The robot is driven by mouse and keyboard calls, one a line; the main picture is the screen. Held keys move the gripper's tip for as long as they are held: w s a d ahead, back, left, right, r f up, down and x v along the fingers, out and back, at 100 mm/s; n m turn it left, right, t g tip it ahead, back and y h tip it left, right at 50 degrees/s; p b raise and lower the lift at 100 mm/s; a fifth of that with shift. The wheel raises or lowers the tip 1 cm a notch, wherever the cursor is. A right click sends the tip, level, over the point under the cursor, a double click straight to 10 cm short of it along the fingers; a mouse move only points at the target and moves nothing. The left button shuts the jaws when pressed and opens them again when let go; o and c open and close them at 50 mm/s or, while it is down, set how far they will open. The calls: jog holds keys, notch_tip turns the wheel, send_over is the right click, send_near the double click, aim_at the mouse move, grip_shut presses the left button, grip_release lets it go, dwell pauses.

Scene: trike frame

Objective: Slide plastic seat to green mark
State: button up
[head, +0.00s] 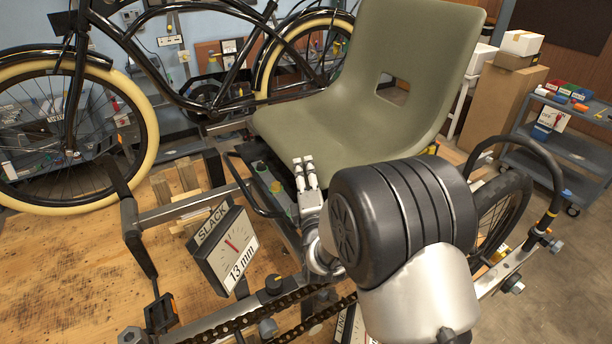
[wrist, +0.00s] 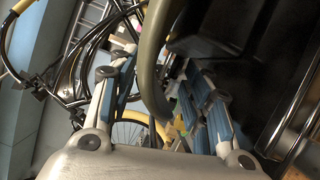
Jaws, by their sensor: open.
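The olive-green plastic seat (head: 340,115) sits upright on the trike frame, with a slot in its backrest. My gripper (head: 303,162) is at the seat's lower front edge in the head view. In the wrist view, my gripper (wrist: 160,68) is open, and the curved seat edge (wrist: 150,70) shows between its blue-padded fingers. I cannot tell whether either finger touches it. Small green spots (head: 261,166) show on the rail below the seat's front left. I cannot tell if one is the green mark.
A slack dial (head: 232,250) reading 13 mm stands left of my arm above the wooden bench (head: 70,270). A chain (head: 265,318) runs along the front. A bicycle (head: 190,90) stands behind.

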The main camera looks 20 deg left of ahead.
jog(key=shift+c, duration=0.2)
grip_shut()
dwell(0.3)
jog(key=shift+s, duration=0.1)
